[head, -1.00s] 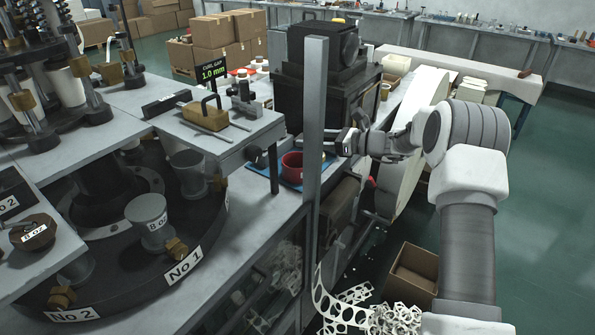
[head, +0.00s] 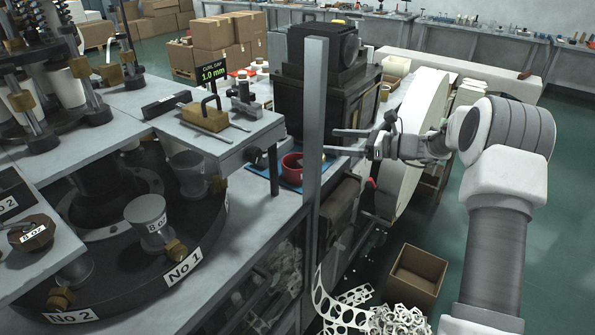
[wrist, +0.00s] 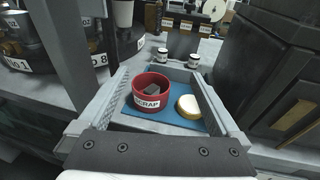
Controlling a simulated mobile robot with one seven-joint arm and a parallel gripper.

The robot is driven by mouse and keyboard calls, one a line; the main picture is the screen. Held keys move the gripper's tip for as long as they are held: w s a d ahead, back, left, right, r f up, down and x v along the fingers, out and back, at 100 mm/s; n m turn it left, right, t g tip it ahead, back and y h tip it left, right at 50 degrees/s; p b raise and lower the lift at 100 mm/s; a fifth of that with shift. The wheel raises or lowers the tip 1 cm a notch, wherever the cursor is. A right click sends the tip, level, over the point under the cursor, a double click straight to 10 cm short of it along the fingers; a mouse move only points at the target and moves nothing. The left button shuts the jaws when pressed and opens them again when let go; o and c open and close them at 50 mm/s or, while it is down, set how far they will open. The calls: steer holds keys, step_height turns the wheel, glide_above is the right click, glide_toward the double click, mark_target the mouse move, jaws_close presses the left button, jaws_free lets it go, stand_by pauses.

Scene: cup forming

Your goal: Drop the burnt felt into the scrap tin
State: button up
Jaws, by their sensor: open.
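The red scrap tin (wrist: 148,101), labelled SCRAP, stands upright on the blue mat (wrist: 190,124) in the wrist view. A dark grey piece, seemingly the burnt felt (wrist: 152,89), lies inside it. My gripper (wrist: 165,70) is open and empty, its fingers spread either side of the tin and mat in that view. In the head view my gripper (head: 332,140) is right of and above the tin (head: 291,168), apart from it. The grey post hides part of the mat there.
A cream round pad (wrist: 189,107) lies on the mat right of the tin. A grey upright post (head: 315,120) stands close to my gripper's left. A dark machine (head: 328,80) stands behind, and a large pale disc (head: 412,145) is at the right.

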steer(key=v, duration=1)
steer(key=shift+a, duration=0.15)
steer(key=s+a+r+n+g+h, duration=0.1)
steer(key=s+a+r+n+h, duration=0.1)
steer(key=s+a+n, duration=0.3)
steer(key=s+a+r+n+g+h, duration=0.1)
steer(key=s+r+n+g+h, duration=0.15)
steer(key=s, duration=0.45)
steer(key=s+a+r+n+g+h, duration=0.1)
steer(key=s+a+r+n+h, duration=0.15)
steer(key=s, duration=0.35)
steer(key=s+d+n+t+h, duration=0.2)
steer(key=s+n+h, duration=0.2)
steer(key=s, duration=0.5)
steer(key=s+d+f+n+t+h, duration=0.1)
steer(key=s+n+h, duration=0.3)
steer(key=s+n, duration=0.4)
steer(key=shift+s+d+t, duration=0.55)
steer(key=shift+s+d, duration=0.25)
steer(key=shift+s, duration=0.5)
